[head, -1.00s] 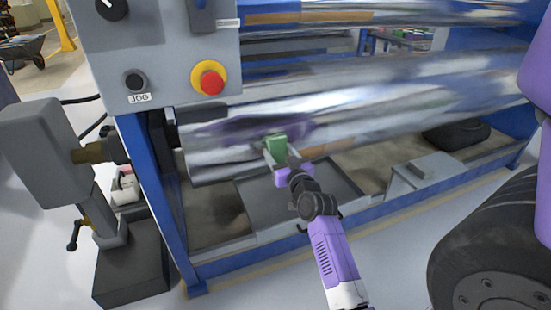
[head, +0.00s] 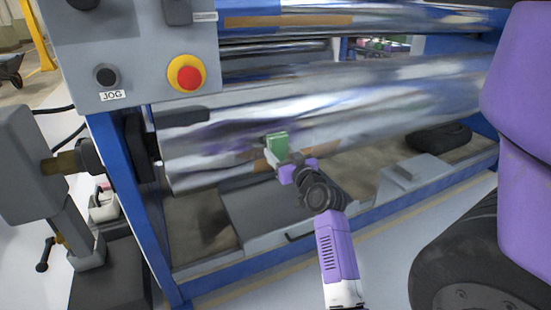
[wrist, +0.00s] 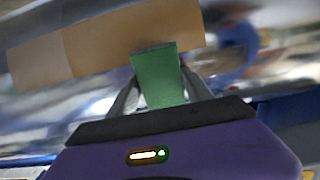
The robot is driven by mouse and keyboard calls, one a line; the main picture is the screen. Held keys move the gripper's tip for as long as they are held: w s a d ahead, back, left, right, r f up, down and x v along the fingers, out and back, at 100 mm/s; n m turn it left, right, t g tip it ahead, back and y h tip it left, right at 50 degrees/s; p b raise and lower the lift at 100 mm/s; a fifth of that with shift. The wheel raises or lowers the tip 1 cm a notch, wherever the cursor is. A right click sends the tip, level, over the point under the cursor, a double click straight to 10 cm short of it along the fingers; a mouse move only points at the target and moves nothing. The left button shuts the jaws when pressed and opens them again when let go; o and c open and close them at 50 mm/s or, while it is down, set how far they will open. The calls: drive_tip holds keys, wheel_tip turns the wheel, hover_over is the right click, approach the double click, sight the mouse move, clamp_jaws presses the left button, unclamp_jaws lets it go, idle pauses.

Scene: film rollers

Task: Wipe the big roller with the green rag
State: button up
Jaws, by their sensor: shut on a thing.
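The big roller (head: 370,107) is a long shiny metal cylinder across the machine's front; it fills the wrist view as a blurred mirror surface. A brown patch (wrist: 100,45) shows on or in that surface. My gripper (head: 275,158) is shut on the green rag (head: 277,144), a small folded block, in front of the roller's left part. In the wrist view the rag (wrist: 157,75) sits between both fingers, its far end against the shiny surface in the picture. I cannot tell whether it touches the roller.
A control panel with a red button (head: 187,74) hangs above the roller's left end. A blue frame post (head: 130,200) stands left of it. A grey tray (head: 262,210) lies below. A grey box (head: 412,178) and a dark round object (head: 438,137) are at right.

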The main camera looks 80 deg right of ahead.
sight(245, 154)
drive_tip(key=shift+s+d, duration=0.15)
drive_tip(key=shift+s, duration=0.1)
drive_tip(key=shift+w+a+r+p, duration=0.15)
drive_tip(key=shift+w+a+p, duration=0.6)
drive_tip(key=shift+w, duration=0.2)
drive_tip(key=shift+w+a+p, duration=0.3)
drive_tip(key=shift+w+a, duration=0.1)
drive_tip(key=shift+w, duration=0.15)
drive_tip(key=shift+w+a+p, duration=0.75)
drive_tip(key=shift+p, duration=0.2)
drive_tip(key=shift+w+a+p, duration=0.45)
drive_tip(key=shift+w+p, duration=0.05)
drive_tip(key=shift+p, duration=0.2)
drive_tip(key=w+a+p, duration=0.1)
drive_tip(key=p, duration=0.1)
drive_tip(key=w+p, duration=0.1)
drive_tip(key=p, duration=0.1)
drive_tip(key=shift+w+a+r+p, duration=0.1)
drive_tip(key=shift+w+a+p, duration=0.1)
drive_tip(key=shift+a+p, duration=0.15)
drive_tip(key=shift+w+a, duration=0.2)
drive_tip(key=shift+w, duration=0.1)
drive_tip(key=shift+a, duration=0.1)
